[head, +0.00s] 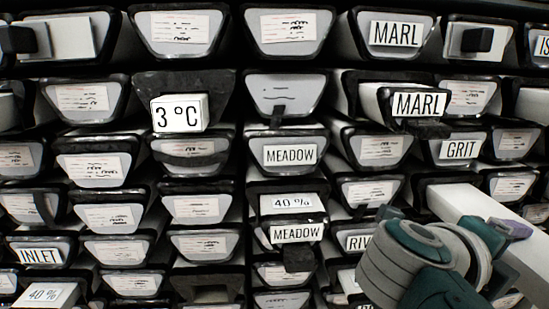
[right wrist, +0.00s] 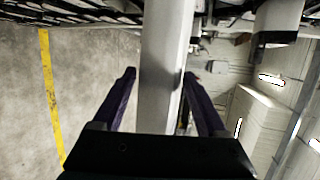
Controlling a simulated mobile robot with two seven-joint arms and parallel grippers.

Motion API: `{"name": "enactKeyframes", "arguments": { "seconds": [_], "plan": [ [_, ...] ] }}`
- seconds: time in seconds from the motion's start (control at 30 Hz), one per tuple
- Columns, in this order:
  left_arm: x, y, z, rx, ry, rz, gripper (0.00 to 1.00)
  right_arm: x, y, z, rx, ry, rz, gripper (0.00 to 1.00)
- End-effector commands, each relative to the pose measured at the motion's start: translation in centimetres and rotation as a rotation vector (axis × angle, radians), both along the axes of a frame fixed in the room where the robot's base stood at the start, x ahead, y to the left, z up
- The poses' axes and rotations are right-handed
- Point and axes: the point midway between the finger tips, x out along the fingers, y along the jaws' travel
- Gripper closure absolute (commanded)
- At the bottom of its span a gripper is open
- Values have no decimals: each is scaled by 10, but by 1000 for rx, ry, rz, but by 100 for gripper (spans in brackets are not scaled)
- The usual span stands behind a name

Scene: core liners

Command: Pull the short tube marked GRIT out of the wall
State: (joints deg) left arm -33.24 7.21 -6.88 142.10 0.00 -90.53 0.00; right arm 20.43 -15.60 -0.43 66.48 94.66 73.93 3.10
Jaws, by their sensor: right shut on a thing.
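A label reading GRIT (head: 462,149) shows on a trapezoid front in the right part of the wall in the head view. Below it a long pale tube (head: 462,201) sticks far out of the wall toward the lower right. My right gripper (head: 514,229) is shut on this pale tube, its purple finger against the tube's side. In the right wrist view the tube (right wrist: 163,50) runs between the two dark purple fingers. Any marking on the held tube's front end is out of sight. My left gripper is in neither view.
Rows of trapezoid fronts fill the wall closely. A MARL piece (head: 418,104) and a 3 °C piece (head: 180,114) jut out. MEADOW (head: 297,233) and RIVER (head: 358,243) labels lie left of my arm. A concrete floor (right wrist: 85,80) with a yellow line lies open.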

Motion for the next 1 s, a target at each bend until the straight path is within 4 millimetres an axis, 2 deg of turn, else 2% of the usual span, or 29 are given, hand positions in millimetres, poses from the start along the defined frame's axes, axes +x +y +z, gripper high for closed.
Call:
{"name": "enactKeyframes", "arguments": {
  "seconds": [0.1,1.0],
  "plan": [
    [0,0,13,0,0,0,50,-12,-1,2,2,7,-5,100],
    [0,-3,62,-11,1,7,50,-77,-4,2,1,3,2,100]
  ]
}}
